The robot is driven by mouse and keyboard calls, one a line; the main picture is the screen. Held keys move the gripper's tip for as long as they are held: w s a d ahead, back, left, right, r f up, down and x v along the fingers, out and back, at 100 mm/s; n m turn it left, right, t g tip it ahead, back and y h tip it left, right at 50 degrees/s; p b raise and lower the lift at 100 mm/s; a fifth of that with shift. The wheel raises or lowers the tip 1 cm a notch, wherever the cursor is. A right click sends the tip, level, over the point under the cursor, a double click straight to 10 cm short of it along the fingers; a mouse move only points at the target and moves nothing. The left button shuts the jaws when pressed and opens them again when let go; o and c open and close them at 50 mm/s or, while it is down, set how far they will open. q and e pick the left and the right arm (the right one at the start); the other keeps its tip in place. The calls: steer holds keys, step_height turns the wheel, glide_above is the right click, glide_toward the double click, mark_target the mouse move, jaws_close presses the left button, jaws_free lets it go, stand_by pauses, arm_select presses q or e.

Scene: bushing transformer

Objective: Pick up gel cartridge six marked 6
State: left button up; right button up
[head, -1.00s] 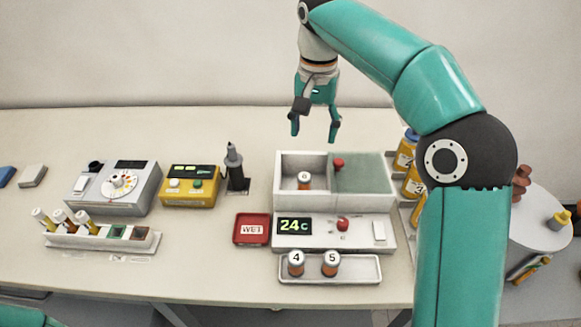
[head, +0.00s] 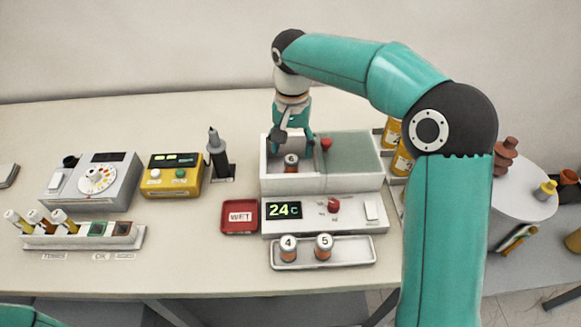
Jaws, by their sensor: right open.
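Gel cartridge six (head: 291,163), a small cylinder with a white top marked 6 and an orange-brown body, stands upright in the open left compartment of the white box (head: 325,184). My right gripper (head: 289,148) points down over that compartment. Its fingers are open, one to each side of the cartridge's top in the picture. I cannot tell whether they touch it. My left gripper is out of view; only a piece of teal arm shows at the lower left corner.
Cartridges 4 (head: 288,248) and 5 (head: 323,247) stand in a front tray (head: 350,252). Yellow bottles (head: 402,160) stand at right.

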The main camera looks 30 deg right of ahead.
mark_target(291, 157)
steer(key=shift+f+p, duration=0.3)
steer(key=shift+f, duration=2.3)
steer(key=c, duration=1.2)
